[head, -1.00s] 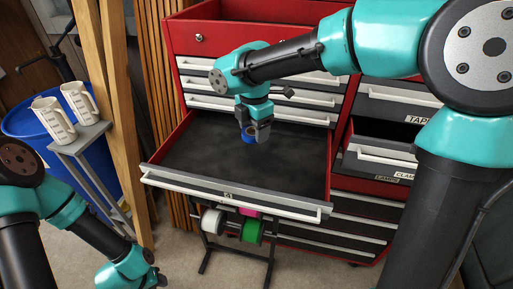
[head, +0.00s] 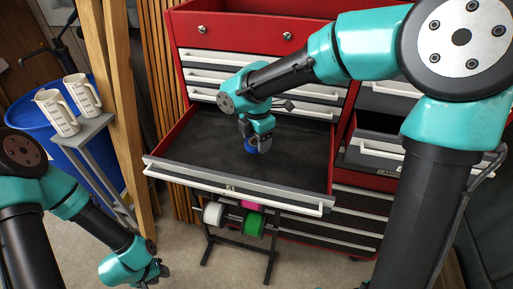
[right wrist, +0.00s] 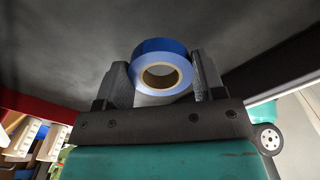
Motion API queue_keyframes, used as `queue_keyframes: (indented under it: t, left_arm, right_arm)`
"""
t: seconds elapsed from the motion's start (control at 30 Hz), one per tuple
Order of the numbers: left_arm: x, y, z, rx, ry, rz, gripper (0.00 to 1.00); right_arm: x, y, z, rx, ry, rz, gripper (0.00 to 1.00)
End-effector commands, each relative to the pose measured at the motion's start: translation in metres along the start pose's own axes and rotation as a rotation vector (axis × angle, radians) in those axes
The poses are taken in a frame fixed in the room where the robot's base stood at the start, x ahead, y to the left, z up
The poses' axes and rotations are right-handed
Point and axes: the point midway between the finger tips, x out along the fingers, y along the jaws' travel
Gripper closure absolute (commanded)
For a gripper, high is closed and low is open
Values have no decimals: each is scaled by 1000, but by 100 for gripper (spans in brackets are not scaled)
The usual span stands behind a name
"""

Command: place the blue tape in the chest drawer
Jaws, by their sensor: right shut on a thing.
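The blue tape (head: 250,146) is a small roll held by my right gripper (head: 257,143) over the open drawer of the red chest. In the right wrist view, the blue tape (right wrist: 163,66) sits between the two fingers of my right gripper (right wrist: 163,80), its cardboard core facing the camera. The chest drawer (head: 200,150) is pulled out and its dark floor looks empty. I cannot tell whether the tape touches the floor. My left gripper (head: 152,278) is low at the bottom left, away from the drawer; its fingers are too small to read.
Two white jugs (head: 70,103) stand on a grey stand beside a blue barrel (head: 30,115). A wooden post (head: 118,110) rises left of the chest. A rack with white and green rolls (head: 252,223) stands under the drawer front. Another drawer (head: 372,153) is open at right.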

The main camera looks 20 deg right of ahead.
Motion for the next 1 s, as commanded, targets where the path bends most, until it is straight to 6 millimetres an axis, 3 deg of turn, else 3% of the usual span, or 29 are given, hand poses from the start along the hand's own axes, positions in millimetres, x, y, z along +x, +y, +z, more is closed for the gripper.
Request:
queue_keyframes:
  t: [0.17,0.5,0.9,0.93,1.0]
  left_arm:
    - [0,0,0,0,0,0,64]
    - [0,0,0,0,0,0,64]
    - [0,0,0,0,0,0,64]
    - [0,0,0,0,0,0,64]
    - [0,0,0,0,0,0,64]
  right_arm:
    - [2,0,0,0,0,-1,60]
    - [37,0,0,0,0,-3,60]
    - [40,0,0,0,0,-1,60]
    - [40,0,0,0,0,0,35]
    - [40,0,0,0,0,0,29]
